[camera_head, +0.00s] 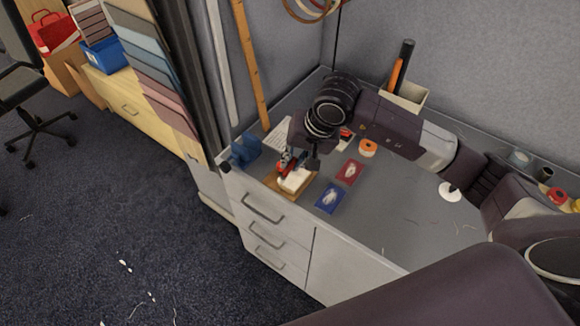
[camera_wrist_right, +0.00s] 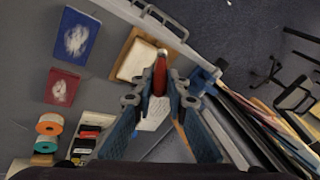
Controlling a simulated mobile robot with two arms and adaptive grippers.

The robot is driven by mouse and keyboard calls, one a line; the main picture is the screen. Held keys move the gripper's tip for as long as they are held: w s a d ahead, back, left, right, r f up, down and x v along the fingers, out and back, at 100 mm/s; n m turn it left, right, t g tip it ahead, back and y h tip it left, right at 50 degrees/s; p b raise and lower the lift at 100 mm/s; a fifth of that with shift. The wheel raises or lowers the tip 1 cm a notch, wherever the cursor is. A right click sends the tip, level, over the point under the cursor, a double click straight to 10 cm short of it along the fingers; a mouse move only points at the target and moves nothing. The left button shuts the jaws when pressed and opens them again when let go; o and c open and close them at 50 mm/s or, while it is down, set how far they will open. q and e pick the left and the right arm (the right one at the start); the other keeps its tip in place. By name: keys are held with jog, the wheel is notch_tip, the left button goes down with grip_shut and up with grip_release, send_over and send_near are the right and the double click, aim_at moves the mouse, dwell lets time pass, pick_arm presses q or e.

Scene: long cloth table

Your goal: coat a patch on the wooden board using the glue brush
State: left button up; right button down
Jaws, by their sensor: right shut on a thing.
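The wooden board (camera_head: 273,181) lies near the front left corner of the tabletop, with a white patch (camera_head: 296,180) on it. In the right wrist view the board (camera_wrist_right: 117,72) and its pale patch (camera_wrist_right: 134,62) lie just beyond my fingertips. My right gripper (camera_head: 297,160) is over the board's far side. It is shut on the glue brush, whose red body (camera_wrist_right: 160,75) shows between the fingers (camera_wrist_right: 160,92). The brush's pale end is at the board's edge in that view; I cannot tell whether it touches. My left gripper is not in view.
A red card (camera_head: 350,172) and a blue card (camera_head: 330,198) lie right of the board. A blue object (camera_head: 245,150) stands at the left edge. An orange tape roll (camera_head: 368,148) and a pen holder (camera_head: 405,94) are farther back. The grey tabletop (camera_head: 400,215) is mostly clear at right.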

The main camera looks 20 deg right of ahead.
jog(key=shift+w+d+r+p, duration=0.1)
jog(key=shift+d+r+p, duration=0.05)
jog(key=shift+r, duration=0.3)
jog(key=shift+d+r+p, duration=0.1)
jog(key=shift+r+p, duration=0.05)
jog(key=shift+r, duration=0.25)
jog(key=shift+a+r+p, duration=0.15)
jog(key=shift+r+p, duration=0.45)
jog(key=shift+r, duration=1.2)
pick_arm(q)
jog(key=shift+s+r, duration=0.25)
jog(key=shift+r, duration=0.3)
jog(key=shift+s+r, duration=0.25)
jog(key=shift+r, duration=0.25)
